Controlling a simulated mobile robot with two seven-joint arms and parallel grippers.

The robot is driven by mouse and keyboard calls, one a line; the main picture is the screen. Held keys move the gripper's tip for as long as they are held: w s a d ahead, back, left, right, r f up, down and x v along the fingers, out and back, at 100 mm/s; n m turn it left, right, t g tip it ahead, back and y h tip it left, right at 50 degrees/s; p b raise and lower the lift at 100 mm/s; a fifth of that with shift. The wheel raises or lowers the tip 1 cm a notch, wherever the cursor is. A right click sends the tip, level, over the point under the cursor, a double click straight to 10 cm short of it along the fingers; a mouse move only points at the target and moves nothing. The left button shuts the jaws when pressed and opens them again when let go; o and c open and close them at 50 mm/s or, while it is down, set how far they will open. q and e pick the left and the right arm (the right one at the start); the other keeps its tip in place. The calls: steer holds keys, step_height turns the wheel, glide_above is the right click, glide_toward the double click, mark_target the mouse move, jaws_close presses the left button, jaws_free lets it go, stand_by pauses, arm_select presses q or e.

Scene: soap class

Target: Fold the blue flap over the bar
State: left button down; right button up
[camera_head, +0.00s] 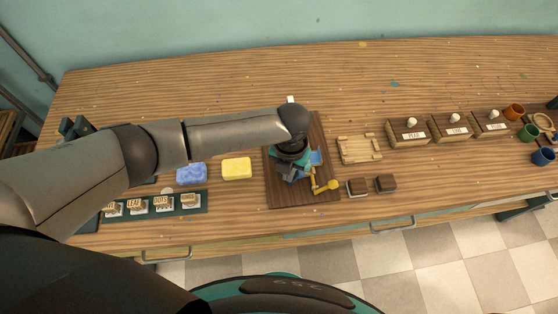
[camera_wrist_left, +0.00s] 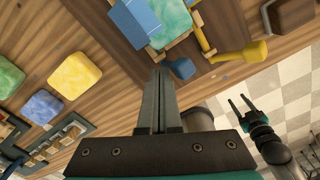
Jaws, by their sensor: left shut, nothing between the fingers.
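A small folding piece with blue and yellow parts stands on a dark brown board (camera_head: 320,127). In the left wrist view, a pale blue panel (camera_wrist_left: 130,24), which looks like the blue flap, stands tilted beside a marbled green bar (camera_wrist_left: 172,16). A blue knob (camera_wrist_left: 183,68) and a yellow knob (camera_wrist_left: 256,51) on a yellow arm stick out near it. My left gripper (camera_head: 291,176) is over the piece and hides much of it in the head view. Its fingers (camera_wrist_left: 159,72) are shut and empty, close to the blue knob. My right gripper (camera_wrist_left: 240,104) shows open, away from the piece.
A blue sponge-like block (camera_head: 191,173) and a yellow one (camera_head: 237,168) lie left of the board. A wooden tray (camera_head: 359,148) and two brown blocks (camera_head: 386,183) are right of it. Labelled boxes (camera_head: 408,133) and cups (camera_head: 543,156) stand farther right. The back of the table is clear.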

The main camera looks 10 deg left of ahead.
arm_select(q)
steer(key=shift+d, duration=0.3)
step_height(320, 180, up, 7)
steer(key=p, duration=0.7)
steer(key=shift+a, duration=0.45)
steer(key=shift+s, duration=0.1)
